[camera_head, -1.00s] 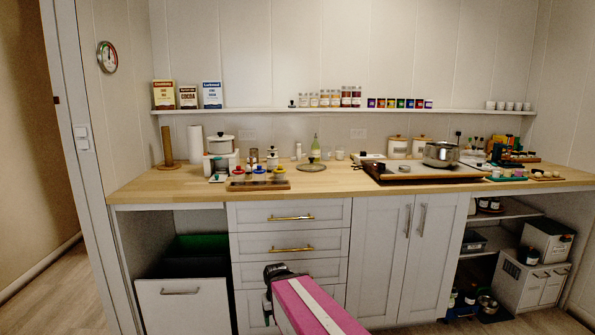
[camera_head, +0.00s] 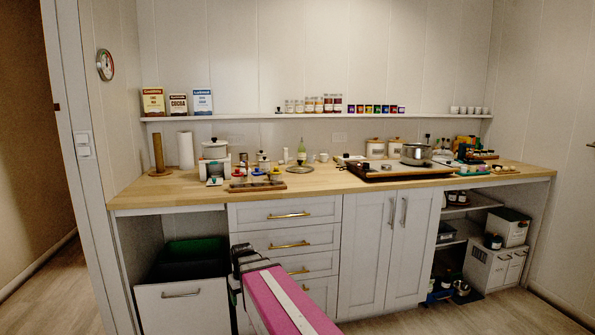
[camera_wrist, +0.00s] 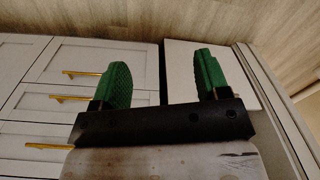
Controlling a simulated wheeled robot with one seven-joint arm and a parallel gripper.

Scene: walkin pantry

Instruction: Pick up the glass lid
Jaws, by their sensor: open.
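A flat grey round piece (camera_head: 300,169) lies on the wooden counter, in front of a green bottle. It may be the glass lid, but it is too small to tell. A steel pot (camera_head: 415,154) stands on the dark-edged hob at the right, and a white pot (camera_head: 215,149) with a dark-knobbed lid stands at the left. My gripper (camera_wrist: 163,82) is open and empty, its green pads apart, in front of the cabinet fronts in the wrist view. In the head view its dark end (camera_head: 243,258) is below counter height, well away from the round piece.
The counter (camera_head: 335,181) has a clear front strip in the middle. A wooden rack with colourful knobbed items (camera_head: 257,186) stands left of the round piece. Drawers with brass handles (camera_head: 290,215) and an open bin drawer (camera_head: 185,304) are below. A narrow shelf runs along the wall.

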